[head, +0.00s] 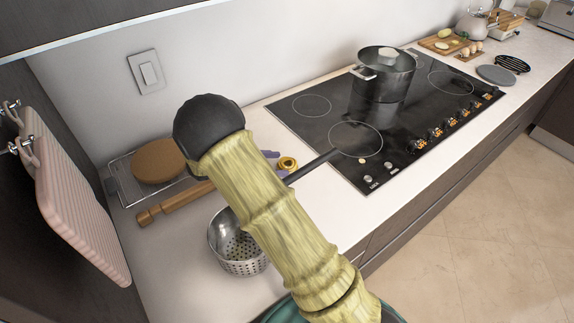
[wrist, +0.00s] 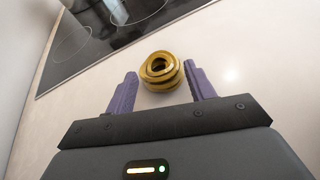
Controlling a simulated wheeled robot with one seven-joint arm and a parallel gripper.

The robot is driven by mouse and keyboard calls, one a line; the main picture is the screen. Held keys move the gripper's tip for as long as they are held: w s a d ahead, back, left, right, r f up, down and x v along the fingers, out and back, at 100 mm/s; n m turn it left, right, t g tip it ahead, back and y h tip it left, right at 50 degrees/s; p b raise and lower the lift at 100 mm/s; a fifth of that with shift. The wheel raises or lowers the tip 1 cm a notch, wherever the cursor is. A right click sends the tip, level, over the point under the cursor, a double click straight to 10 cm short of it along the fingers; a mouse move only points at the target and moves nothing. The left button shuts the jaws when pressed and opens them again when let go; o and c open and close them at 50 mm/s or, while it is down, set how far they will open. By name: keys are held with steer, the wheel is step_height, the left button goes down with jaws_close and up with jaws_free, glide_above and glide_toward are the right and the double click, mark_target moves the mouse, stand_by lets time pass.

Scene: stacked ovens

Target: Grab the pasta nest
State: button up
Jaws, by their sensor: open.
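The pasta nest is a small golden-yellow ring-shaped coil. In the wrist view the pasta nest (wrist: 161,70) lies on the pale counter, a little beyond and between the tips of my two purple fingers. My gripper (wrist: 160,82) is open and empty, with one finger on each side of the nest's line. In the head view the pasta nest (head: 288,163) shows just right of my arm, beside a purple finger of my gripper (head: 274,157). My arm hides most of the gripper there.
A steel colander (head: 236,250) and a rolling pin (head: 168,207) lie left of my arm. A rack with a round brown board (head: 158,160) is by the wall. The black cooktop (head: 420,115) with a lidded pot (head: 383,75) is to the right. Bare counter surrounds the nest.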

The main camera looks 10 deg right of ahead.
mark_target(284, 163)
steer(key=x, duration=0.4)
steer(key=shift+w+d+p, duration=0.1)
steer(key=shift+d+p, duration=0.15)
steer(key=shift+p, duration=0.1)
steer(key=c, duration=0.6)
step_height(284, 163, up, 10)
steer(key=shift+f+b, duration=0.1)
steer(key=shift+b, duration=0.2)
stand_by(0.5)
